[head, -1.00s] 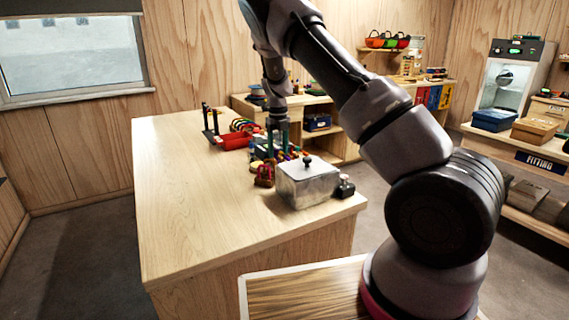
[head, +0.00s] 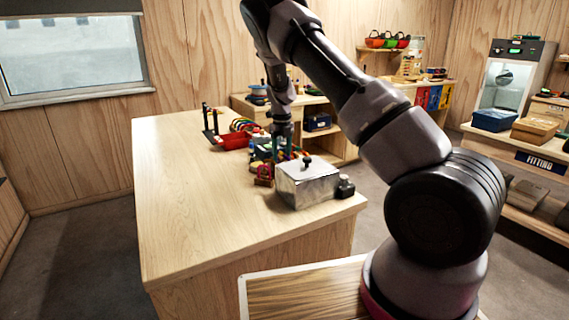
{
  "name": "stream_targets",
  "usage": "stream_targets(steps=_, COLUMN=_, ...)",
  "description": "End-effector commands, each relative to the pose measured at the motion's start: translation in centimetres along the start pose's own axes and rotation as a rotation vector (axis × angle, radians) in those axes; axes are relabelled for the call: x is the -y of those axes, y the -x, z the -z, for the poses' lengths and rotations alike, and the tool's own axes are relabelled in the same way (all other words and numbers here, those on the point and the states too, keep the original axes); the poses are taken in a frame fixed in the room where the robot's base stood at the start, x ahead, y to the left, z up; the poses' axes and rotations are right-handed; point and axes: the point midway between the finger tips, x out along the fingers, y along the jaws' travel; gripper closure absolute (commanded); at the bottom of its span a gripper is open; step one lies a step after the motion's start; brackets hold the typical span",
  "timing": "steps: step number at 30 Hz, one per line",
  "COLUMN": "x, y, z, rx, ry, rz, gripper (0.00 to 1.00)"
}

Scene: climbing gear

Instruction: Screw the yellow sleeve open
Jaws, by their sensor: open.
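My gripper (head: 282,153) is open and points down over a cluster of small coloured climbing gear (head: 257,167) on the wooden workbench, just behind a metal box. Its fingertips are small and partly lost among the gear. I cannot make out the yellow sleeve clearly. Small yellow spots show in the cluster left of the gripper, but I cannot tell whether one is the sleeve. I cannot tell whether the fingers touch anything. A red piece of gear (head: 264,176) stands at the cluster's front.
The metal box (head: 308,184) with a knobbed lid stands right in front of the gripper, with a small black object (head: 345,186) beside it. A red tray (head: 234,141) and a dark rack (head: 210,124) are farther back. The workbench's (head: 190,205) left and front are clear.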

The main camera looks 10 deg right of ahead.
Motion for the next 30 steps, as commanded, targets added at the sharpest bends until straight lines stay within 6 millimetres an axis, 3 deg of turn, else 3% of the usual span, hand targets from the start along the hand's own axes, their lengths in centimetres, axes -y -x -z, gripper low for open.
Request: stream_targets(steps=30, x=-1.2, y=-0.2, z=0.0, rx=0.000, ry=0.001, rz=0.000, gripper=0.45)
